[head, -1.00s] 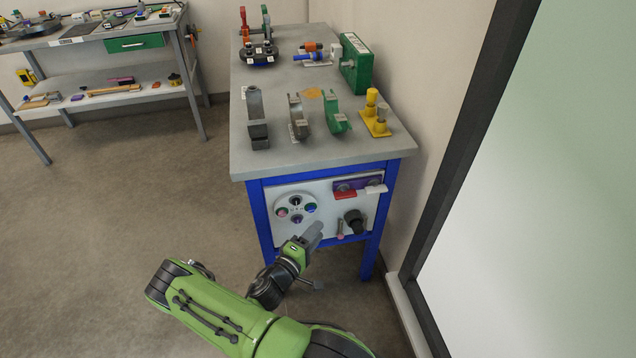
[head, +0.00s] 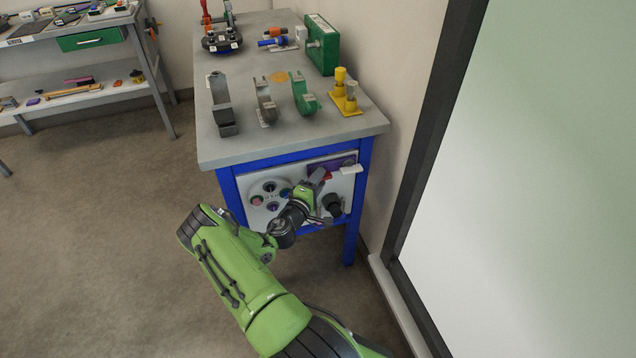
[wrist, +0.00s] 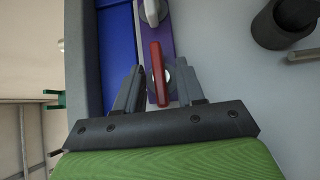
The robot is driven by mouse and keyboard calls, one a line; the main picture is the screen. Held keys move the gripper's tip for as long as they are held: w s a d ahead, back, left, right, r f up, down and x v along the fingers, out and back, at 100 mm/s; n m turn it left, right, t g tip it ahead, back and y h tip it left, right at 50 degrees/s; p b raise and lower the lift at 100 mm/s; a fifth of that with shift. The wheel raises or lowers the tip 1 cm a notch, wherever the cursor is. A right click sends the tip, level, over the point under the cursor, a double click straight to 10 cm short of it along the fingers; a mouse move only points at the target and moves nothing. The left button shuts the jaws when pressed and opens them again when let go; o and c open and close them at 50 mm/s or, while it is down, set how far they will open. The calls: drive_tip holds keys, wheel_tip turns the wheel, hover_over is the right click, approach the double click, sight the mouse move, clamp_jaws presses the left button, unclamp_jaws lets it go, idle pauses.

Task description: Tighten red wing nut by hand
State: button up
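The red wing nut (head: 327,177) is on the purple plate (head: 345,161) at the upper right of the cart's front panel, partly hidden by my gripper in the head view. In the wrist view the red wing nut (wrist: 160,75) is a narrow red bar over a round metal base on the purple plate (wrist: 168,35). My gripper (head: 318,177) is at the panel, in front of this nut. In the wrist view my gripper (wrist: 160,88) is open, with one finger on each side of the red bar and gaps between. Contact cannot be seen.
A white wing nut (head: 351,169) sits beside the red one on the plate. A black knob (head: 332,204) is below right, and a white round dial (head: 269,193) with coloured knobs is left. The grey cart top (head: 290,140) overhangs the panel. A wall stands close on the right.

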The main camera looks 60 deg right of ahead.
drive_tip(key=shift+c, duration=0.4)
clamp_jaws()
